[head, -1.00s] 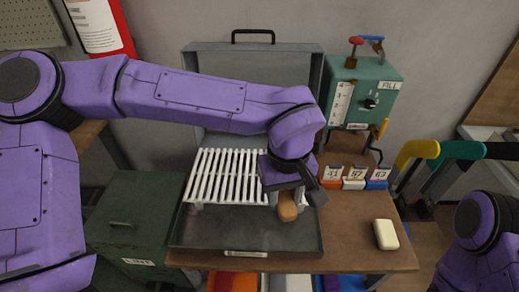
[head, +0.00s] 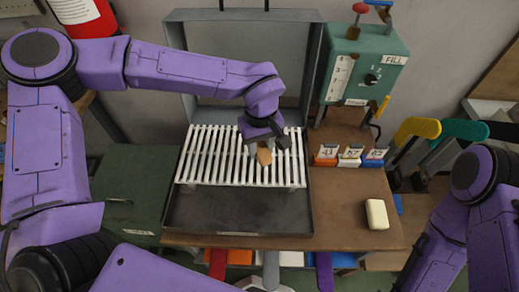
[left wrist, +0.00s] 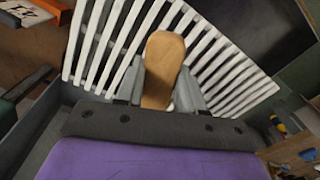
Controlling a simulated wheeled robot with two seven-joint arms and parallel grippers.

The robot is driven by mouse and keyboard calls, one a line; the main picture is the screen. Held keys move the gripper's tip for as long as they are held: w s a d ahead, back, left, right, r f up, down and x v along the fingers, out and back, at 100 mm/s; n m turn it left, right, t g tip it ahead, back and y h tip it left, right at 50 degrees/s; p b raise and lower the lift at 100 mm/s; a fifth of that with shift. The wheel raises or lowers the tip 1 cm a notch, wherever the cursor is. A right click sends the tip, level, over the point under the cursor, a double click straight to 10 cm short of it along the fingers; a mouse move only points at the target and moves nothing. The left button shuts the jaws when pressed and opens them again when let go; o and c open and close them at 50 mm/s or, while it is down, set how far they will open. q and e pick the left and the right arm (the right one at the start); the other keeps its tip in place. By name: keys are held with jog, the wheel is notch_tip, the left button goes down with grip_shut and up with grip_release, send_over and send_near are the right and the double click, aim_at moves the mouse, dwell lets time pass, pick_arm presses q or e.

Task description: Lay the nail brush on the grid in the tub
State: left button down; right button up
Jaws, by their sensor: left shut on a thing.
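The nail brush (head: 264,157), a tan wooden oval, is between the fingers of my left gripper (head: 264,149), which is shut on it. In the left wrist view the brush (left wrist: 163,65) sticks out past the fingertips, with the white slats behind it. The slatted white grid (head: 205,160) lies in the back part of the shallow dark tub (head: 240,213). The gripper and brush are over the grid's right half; I cannot tell whether the brush touches the slats. My right arm shows at the right edge, but its gripper is out of view.
The tub's raised lid (head: 190,85) stands behind the grid. A green filler box (head: 365,70) with a lever is at the back right. Small numbered blocks (head: 350,157) and a cream soap bar (head: 377,214) sit on the brown bench (head: 340,215), which is clear between them.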

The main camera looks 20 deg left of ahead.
aim_at(259, 153)
pick_arm(q)
jog(key=shift+a+f, duration=0.25)
jog(key=shift+f, duration=0.05)
notch_tip(259, 153, down, 3)
jog(key=shift+w+f, duration=0.1)
jog(key=shift+w, duration=0.05)
jog(key=c, duration=0.7)
grip_release()
jog(key=shift+o, duration=0.2)
notch_tip(259, 153, up, 12)
jog(key=shift+r, duration=0.1)
